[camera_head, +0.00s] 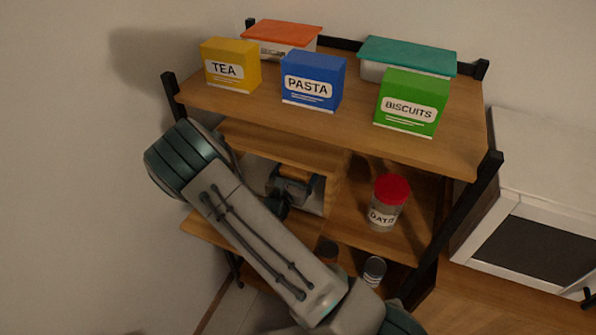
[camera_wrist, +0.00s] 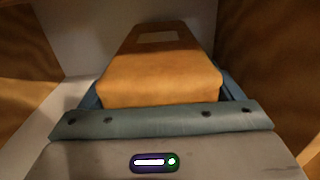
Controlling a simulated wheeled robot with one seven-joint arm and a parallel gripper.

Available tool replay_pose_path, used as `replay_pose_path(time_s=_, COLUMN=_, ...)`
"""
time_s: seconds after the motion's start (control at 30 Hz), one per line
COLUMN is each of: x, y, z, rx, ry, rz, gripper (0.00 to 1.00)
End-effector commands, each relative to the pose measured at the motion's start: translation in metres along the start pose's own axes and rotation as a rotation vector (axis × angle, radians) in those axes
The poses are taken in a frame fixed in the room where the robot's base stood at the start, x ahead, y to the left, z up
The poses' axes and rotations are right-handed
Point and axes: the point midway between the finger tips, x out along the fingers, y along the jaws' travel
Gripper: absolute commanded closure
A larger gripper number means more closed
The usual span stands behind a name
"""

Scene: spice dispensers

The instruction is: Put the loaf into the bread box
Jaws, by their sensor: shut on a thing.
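The loaf (camera_wrist: 160,72) is an orange-brown block with a paler patch on top, held between my fingers in the wrist view. My gripper (camera_head: 298,190) is shut on it and is at the open front of the wooden bread box (camera_head: 338,182) on the middle shelf. In the head view my arm and gripper hide most of the loaf. In the wrist view brown surfaces stand left and right of the loaf, with a pale surface behind. I cannot tell whether the loaf touches the box floor.
A red-lidded jar (camera_head: 386,205) stands right of the box on the same shelf. The top shelf holds a yellow TEA box (camera_head: 231,64), a blue PASTA box (camera_head: 313,80), a green BISCUITS box (camera_head: 411,101) and lidded containers. A can (camera_head: 374,270) stands lower down.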

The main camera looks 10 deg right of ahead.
Motion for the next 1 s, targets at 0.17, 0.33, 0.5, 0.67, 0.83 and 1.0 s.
replay_pose_path(time_s=0.17, x=0.000, y=0.000, z=-0.007, rx=0.001, ry=-0.002, rz=0.000, gripper=0.52)
replay_pose_path(time_s=0.33, x=0.000, y=0.000, z=-0.007, rx=0.002, ry=-0.002, rz=0.000, gripper=0.52)
replay_pose_path(time_s=0.5, x=0.000, y=0.000, z=-0.011, rx=0.001, ry=-0.002, rz=0.000, gripper=0.52)
replay_pose_path(time_s=0.67, x=-0.001, y=0.000, z=-0.011, rx=0.001, ry=0.000, rz=0.001, gripper=0.00)
replay_pose_path(time_s=0.83, x=-0.001, y=0.000, z=-0.009, rx=0.001, ry=0.000, rz=0.001, gripper=0.00)
replay_pose_path(time_s=1.0, x=-0.015, y=0.001, z=-0.009, rx=0.002, ry=0.003, rz=0.002, gripper=0.00)
